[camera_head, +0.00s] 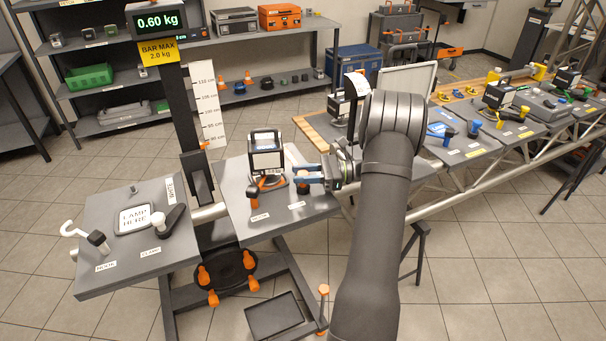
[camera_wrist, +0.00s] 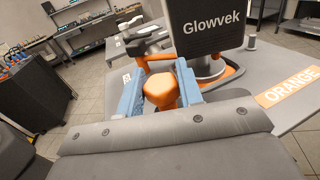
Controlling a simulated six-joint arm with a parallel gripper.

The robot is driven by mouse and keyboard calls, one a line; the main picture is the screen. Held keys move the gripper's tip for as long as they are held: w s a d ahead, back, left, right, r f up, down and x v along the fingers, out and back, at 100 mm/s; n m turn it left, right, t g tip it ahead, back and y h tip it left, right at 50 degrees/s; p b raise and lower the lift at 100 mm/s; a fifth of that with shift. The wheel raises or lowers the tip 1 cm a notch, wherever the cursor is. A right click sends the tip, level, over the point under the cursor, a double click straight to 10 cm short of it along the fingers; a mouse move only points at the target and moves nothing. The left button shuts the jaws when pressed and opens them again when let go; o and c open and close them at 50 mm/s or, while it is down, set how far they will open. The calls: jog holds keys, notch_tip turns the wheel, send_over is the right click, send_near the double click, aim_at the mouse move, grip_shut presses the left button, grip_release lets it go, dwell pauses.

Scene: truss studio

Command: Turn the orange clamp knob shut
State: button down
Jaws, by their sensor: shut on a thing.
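The orange clamp knob (camera_wrist: 161,90) shows in the wrist view between my blue jaws. My gripper (camera_wrist: 158,85) is shut on it, with one jaw on each side. In the head view my gripper (camera_head: 303,175) reaches in from the right over the grey board, beside the dark lamp. The knob itself is mostly hidden by the jaws there. The black lamp marked Glowvek (camera_wrist: 210,27) stands just behind the knob, on an orange-edged base. How far the knob is turned cannot be told.
Another orange post with a dark top (camera_head: 253,196) stands left of my gripper. The grey board (camera_head: 290,225) has free room toward its front edge. An ORANGE label (camera_wrist: 290,85) lies at right in the wrist view.

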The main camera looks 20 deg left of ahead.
jog(key=shift+n+g+h, duration=0.9)
jog(key=shift+n+g, duration=0.2)
jog(key=shift+g, duration=0.4)
jog(key=c, duration=1)
grip_release()
jog(key=shift+t, duration=0.3)
